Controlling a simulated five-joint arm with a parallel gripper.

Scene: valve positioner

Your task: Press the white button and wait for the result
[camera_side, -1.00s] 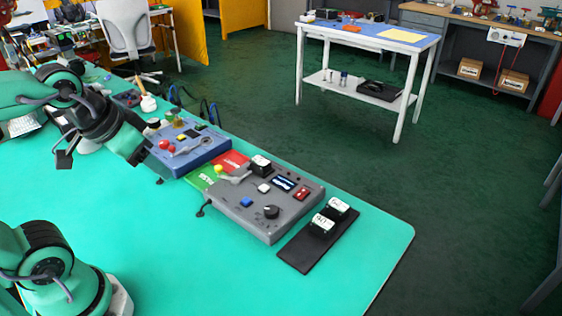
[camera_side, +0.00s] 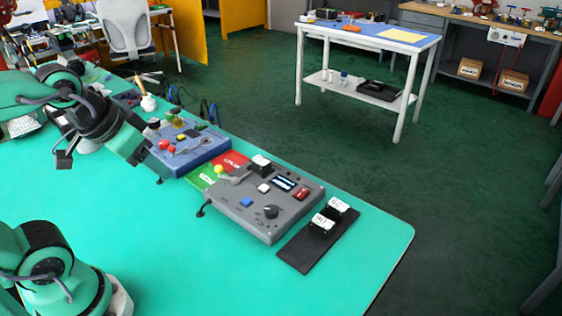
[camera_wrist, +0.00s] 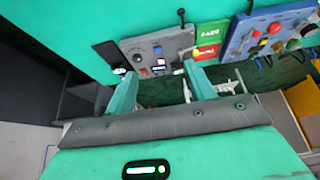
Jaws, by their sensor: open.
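The white button (camera_side: 264,188) is a small raised square on top of the grey control box (camera_side: 290,216), between a blue button (camera_side: 246,202) and a dark display (camera_side: 284,184). The display's text is too small to read. My gripper (camera_side: 100,156) is open and empty, above the table to the left of the box and well apart from the button. In the wrist view my gripper (camera_wrist: 160,72) has its two green fingers spread, with the grey box (camera_wrist: 178,44) beyond them.
The box also bears a black knob (camera_side: 270,211), a red switch (camera_side: 301,194) and a yellow-tipped lever (camera_side: 219,169). A blue control box (camera_side: 205,154) stands behind, with red and green cards between. A black tray (camera_side: 299,258) holds labelled blocks. The front table is clear.

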